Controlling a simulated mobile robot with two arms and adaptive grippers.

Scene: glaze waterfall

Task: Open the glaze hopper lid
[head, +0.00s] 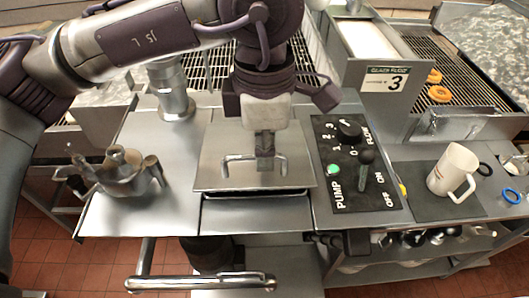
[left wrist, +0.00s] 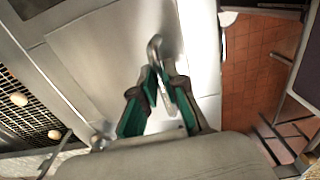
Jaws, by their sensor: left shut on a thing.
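The glaze hopper lid (head: 215,140) is a flat metal plate at the middle of the counter. A dark gap shows under its front edge; I cannot tell how far it is raised. Its bar handle (head: 236,159) stands on top. My left gripper (head: 265,152) comes down from above and is shut on the right part of the handle. In the left wrist view the green-padded fingers (left wrist: 162,92) close around the handle (left wrist: 155,46), with the lid surface (left wrist: 95,60) behind. My right gripper is not in view.
Right of the lid is a black pump panel (head: 345,190) with a knob, lever and green light. A white pitcher (head: 452,170) stands farther right. A metal piece with several knobs (head: 118,175) stands at left. A metal bar (head: 200,283) runs along the front.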

